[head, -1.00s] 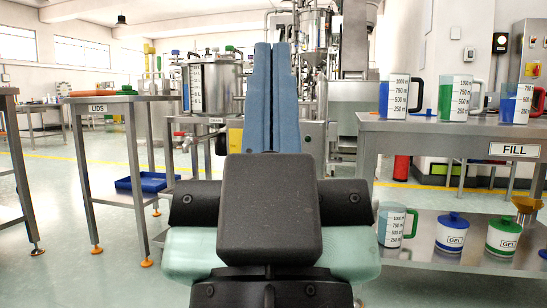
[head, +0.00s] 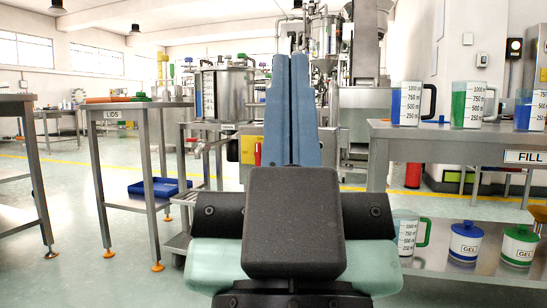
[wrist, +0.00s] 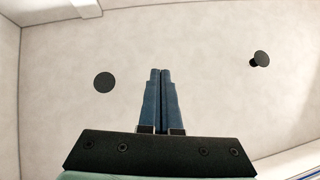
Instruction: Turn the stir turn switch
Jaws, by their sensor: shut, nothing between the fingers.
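I cannot clearly make out the stir turn switch in either view. In the head view a grey control box with a yellow part (head: 249,150) stands below the steel tank (head: 226,95), partly hidden behind my gripper's fingers. Any small knob on it is too small to tell. My gripper (head: 290,58) points upward in the middle of the head view, its two blue fingers together with nothing between them. The wrist view also shows the shut gripper (wrist: 160,72), facing the pale ceiling, well away from any equipment.
The LIDS table (head: 160,105) stands left, with a blue tray (head: 158,187) beneath. The FILL bench (head: 450,142) on the right carries measuring jugs (head: 410,104), with gel containers (head: 465,243) on its lower shelf. Black ceiling lamps (wrist: 104,82) show in the wrist view.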

